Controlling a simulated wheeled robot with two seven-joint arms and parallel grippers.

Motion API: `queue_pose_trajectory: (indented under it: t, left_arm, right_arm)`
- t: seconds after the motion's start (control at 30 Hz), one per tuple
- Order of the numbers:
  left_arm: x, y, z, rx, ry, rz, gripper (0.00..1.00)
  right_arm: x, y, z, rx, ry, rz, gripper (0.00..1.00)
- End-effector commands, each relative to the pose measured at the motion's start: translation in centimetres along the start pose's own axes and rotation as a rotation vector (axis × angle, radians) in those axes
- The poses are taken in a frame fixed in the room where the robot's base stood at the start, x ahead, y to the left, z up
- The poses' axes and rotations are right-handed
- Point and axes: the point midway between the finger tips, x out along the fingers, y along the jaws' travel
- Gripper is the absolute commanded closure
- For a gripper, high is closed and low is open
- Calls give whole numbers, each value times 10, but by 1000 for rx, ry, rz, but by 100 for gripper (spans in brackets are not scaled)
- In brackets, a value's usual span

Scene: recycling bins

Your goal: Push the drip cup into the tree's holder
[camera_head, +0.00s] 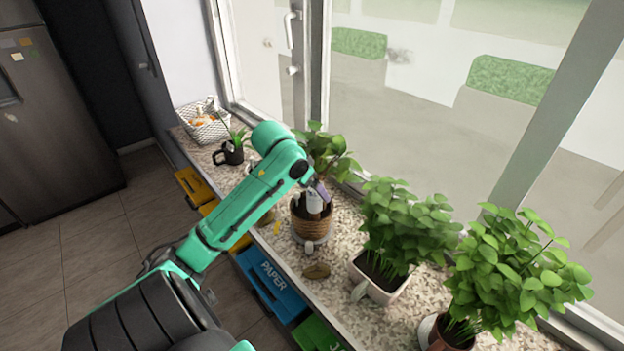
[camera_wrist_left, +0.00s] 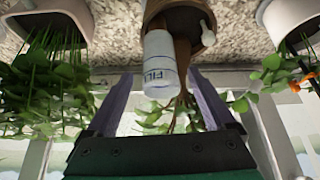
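The white cylinder with blue lettering (camera_wrist_left: 160,68), which looks like the drip cup, is at the brown woven pot (camera_head: 311,222) of the small tree (camera_head: 328,150). In the head view it (camera_head: 314,201) shows upright above the soil; how deep it sits is hidden. My left gripper (camera_wrist_left: 158,78) is open around it, with a purple finger on each side and visible gaps. In the head view my left gripper (camera_head: 320,190) reaches over this pot. A small white piece (camera_head: 309,247) is on the pot's front; I cannot tell whether it is the holder. My right gripper is out of view.
A white pot (camera_head: 362,283) with a bush and a brown pot (camera_head: 432,333) stand right along the stone counter. A dark mug (camera_head: 232,153) and a wire basket (camera_head: 205,128) stand at the far left. The window is behind; blue and green bins are below the front edge.

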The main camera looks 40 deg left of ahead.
Motion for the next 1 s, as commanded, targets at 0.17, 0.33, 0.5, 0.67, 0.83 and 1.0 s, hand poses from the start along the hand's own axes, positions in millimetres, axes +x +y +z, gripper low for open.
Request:
queue_pose_trajectory:
  t: [0.17,0.33,0.5,0.67,0.83,1.0]
  left_arm:
    - [0,0,0,0,1,0,13]
    - [-11,0,-1,-1,5,-1,13]
    - [-52,0,-2,1,8,-2,13]
    - [-102,0,-2,1,7,-3,13]
    - [-138,-1,-1,0,0,-4,13]
    - [-146,0,0,0,-1,0,13]
  right_arm:
    - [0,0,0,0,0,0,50]
    - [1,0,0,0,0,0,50]
    - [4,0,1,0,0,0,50]
    - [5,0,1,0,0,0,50]
    - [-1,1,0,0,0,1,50]
    - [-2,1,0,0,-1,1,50]
